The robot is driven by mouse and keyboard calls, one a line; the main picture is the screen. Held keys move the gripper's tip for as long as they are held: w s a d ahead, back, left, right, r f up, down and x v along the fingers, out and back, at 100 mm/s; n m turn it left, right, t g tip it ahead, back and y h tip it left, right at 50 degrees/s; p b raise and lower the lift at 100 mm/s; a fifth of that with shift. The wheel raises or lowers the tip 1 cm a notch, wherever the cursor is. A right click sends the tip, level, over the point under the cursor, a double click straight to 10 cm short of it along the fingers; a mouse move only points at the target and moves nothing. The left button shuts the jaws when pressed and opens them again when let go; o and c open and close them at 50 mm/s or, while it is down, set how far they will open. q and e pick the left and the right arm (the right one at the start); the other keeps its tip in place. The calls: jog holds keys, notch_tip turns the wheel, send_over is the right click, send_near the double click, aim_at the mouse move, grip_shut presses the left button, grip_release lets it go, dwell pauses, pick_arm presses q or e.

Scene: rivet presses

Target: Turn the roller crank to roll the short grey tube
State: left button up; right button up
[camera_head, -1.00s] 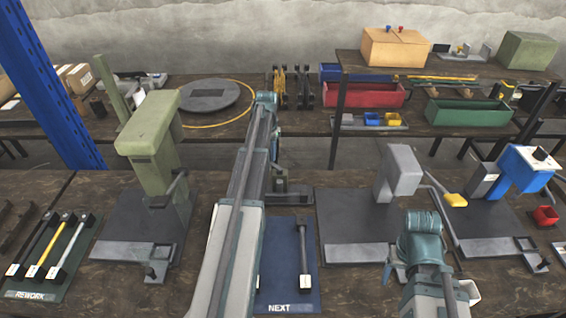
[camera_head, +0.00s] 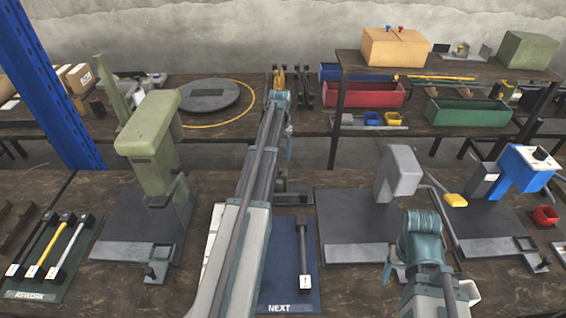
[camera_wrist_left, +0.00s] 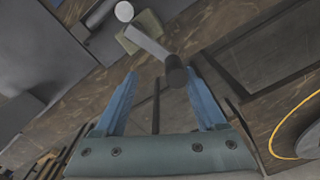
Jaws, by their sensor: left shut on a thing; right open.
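My left gripper (camera_wrist_left: 162,70) has its two blue fingers around a dark cylindrical handle (camera_wrist_left: 176,72) on a light grey crank arm (camera_wrist_left: 148,42). In the head view my left arm reaches up the middle, and its wrist and finger (camera_head: 289,148) stand over a dark grey machine (camera_head: 296,194), mostly hidden behind the arm. I cannot tell whether a short tube is in the machine. My right gripper (camera_head: 395,268) is open over the bench, its fingers partly hidden by the wrist.
A green press (camera_head: 150,140) stands left, and a grey press (camera_head: 397,172) and blue press (camera_head: 525,168) right. A REWORK mat (camera_head: 25,292) holds several bars. A yellow-handled lever (camera_head: 455,200) is near the right arm. A rear bench holds red (camera_head: 375,95) and green (camera_head: 468,112) bins.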

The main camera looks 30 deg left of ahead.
pick_arm(q)
jog(key=shift+o, duration=1.4)
jog(key=shift+w+d, duration=0.15)
jog(key=shift+d, duration=0.85)
jog(key=shift+o, duration=0.4)
jog(key=o, duration=0.4)
jog(key=shift+o, duration=0.2)
notch_tip(320, 180, up, 7)
jog(key=p, duration=0.7)
jog(key=shift+a, duration=0.15)
